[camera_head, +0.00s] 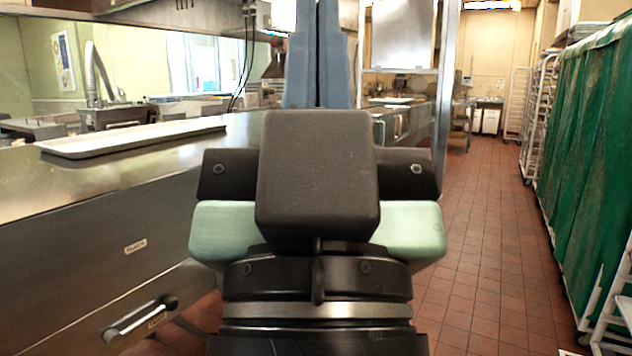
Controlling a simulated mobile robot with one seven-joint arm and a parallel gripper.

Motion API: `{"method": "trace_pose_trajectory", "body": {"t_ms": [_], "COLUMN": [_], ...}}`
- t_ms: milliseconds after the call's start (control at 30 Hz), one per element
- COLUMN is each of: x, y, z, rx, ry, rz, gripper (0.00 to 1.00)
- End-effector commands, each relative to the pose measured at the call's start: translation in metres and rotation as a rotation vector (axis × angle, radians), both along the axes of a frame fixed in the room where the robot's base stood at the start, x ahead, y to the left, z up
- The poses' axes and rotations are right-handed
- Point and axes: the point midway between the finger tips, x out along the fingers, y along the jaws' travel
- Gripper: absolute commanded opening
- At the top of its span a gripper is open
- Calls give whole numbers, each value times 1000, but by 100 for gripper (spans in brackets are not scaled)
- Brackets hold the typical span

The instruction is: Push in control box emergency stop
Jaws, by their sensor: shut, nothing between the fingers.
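My gripper (318,55) is at the top centre, its two long blue fingers pointing up and lying together with only a thin dark line between them. The fingers are shut with nothing visible between them, and the tips run up to the top edge of the picture. The dark hand and wrist fill the middle and hide what lies behind. I cannot make out the control box or its emergency stop; it may be hidden or out of frame.
A long steel counter (60,215) with a drawer handle (140,318) runs along the left, with a pale tray (130,140) on it. Green-covered racks (590,150) stand at the right. The tiled floor (480,230) between is clear.

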Motion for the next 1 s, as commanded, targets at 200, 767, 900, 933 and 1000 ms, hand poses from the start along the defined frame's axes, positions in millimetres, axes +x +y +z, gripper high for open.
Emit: {"method": "trace_pose_trajectory", "body": {"t_ms": [200, 767, 900, 933, 1000], "x": [0, 0, 0, 0, 0], "y": [0, 0, 0, 0, 0], "z": [96, 214, 211, 211, 211], "rx": [0, 0, 0, 0, 0], "ry": [0, 0, 1, 1, 1], "rz": [0, 1, 1, 1, 1], "gripper": [0, 0, 0, 0, 0]}}
